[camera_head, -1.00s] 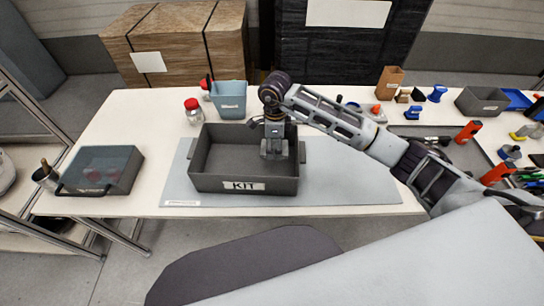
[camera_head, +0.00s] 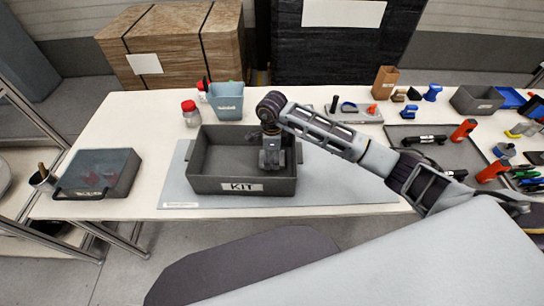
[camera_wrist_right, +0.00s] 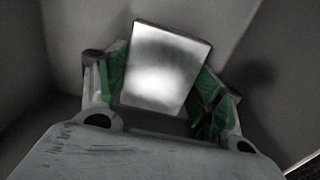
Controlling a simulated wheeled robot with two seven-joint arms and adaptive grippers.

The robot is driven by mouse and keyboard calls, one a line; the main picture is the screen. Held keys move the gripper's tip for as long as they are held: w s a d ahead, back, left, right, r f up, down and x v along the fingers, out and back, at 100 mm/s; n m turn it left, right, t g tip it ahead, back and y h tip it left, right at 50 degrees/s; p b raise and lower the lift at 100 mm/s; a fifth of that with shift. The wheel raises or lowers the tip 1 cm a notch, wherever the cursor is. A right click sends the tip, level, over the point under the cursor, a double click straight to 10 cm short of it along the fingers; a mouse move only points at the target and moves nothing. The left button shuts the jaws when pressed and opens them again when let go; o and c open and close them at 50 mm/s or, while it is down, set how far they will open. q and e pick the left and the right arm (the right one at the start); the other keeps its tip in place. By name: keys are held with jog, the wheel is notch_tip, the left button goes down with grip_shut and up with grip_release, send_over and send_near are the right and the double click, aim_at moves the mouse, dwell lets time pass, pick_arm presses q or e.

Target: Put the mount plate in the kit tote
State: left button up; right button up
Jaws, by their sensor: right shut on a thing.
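The kit tote (camera_head: 240,187) is a dark grey open bin with a white KIT label on its front wall, standing on a grey mat. My right gripper (camera_head: 270,163) points down inside the tote's right part. In the right wrist view, the right gripper (camera_wrist_right: 158,95) has green finger pads shut on the mount plate (camera_wrist_right: 165,65), a flat, shiny, pale metal plate. The dark grey tote interior surrounds it there. In the head view the plate cannot be made out. Whether it touches the tote floor cannot be told. My left gripper is not in view.
A blue-grey bin (camera_head: 226,103) and red-lidded jars (camera_head: 191,113) stand behind the tote. A clear-lidded dark box (camera_head: 99,172) sits at the left. Tools and trays, with red-orange items (camera_head: 463,130), fill the right side of the table (camera_head: 150,113).

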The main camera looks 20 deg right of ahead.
jog(key=shift+f, duration=0.35)
jog(key=o, duration=1.2)
jog(key=shift+c, duration=0.2)
jog(key=shift+o, duration=1.4)
